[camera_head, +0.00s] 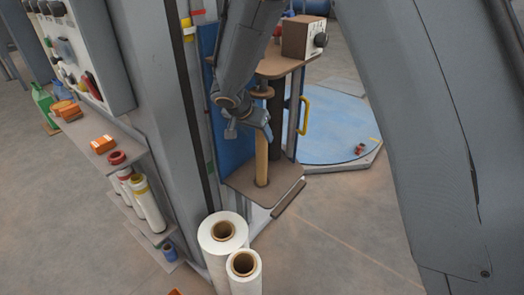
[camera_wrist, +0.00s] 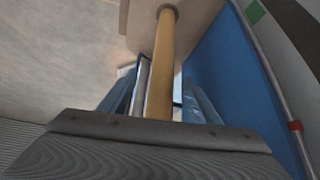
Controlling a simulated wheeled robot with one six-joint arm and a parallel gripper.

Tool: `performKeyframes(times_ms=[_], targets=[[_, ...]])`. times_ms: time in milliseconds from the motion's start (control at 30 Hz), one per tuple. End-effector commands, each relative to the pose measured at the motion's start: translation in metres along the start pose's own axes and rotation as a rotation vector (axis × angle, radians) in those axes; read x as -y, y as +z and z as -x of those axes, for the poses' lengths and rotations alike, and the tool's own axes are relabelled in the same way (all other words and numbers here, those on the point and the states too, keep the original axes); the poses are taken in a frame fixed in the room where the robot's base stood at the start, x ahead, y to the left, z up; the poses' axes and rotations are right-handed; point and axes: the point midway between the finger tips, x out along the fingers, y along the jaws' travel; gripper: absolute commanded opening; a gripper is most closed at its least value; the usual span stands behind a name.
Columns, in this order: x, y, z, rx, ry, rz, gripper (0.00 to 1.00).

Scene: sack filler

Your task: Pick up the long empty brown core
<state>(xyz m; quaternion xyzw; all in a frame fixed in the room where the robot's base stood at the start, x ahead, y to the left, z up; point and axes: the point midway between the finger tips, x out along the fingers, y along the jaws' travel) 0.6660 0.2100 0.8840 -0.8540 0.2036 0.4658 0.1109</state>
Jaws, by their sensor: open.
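The long empty brown core (camera_head: 261,163) stands upright on a brown lower plate, below a flat brown disc, in the head view. It is a bare tan tube. My gripper (camera_head: 254,124) is at its upper part, close against it in the picture. In the wrist view the core (camera_wrist: 162,60) runs up between the two open fingers of my gripper (camera_wrist: 158,95). The fingers look apart from its sides. The lower end of the core in that view is hidden behind my gripper body.
A brown lower plate (camera_head: 277,187) and an upper plate (camera_head: 285,65) bound the core. A blue panel (camera_head: 228,110) stands close on the left. Two white film rolls (camera_head: 222,232) stand in front. A blue turntable (camera_head: 335,130) lies behind. A shelf (camera_head: 90,150) holds more rolls.

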Motion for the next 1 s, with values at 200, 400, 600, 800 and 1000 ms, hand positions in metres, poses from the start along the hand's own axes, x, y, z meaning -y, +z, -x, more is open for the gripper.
performKeyframes(times_ms=[200, 400, 600, 800, 1000], targets=[[0.003, 0.004, -0.018, 0.001, -0.003, 0.006, 0.57], [0.003, 0.005, -0.035, 0.003, -0.001, 0.005, 0.57], [0.003, 0.005, -0.059, 0.002, 0.000, 0.003, 0.57], [0.004, 0.005, -0.072, 0.001, -0.001, 0.002, 0.57], [0.003, 0.005, -0.072, 0.001, -0.001, 0.001, 0.57]])
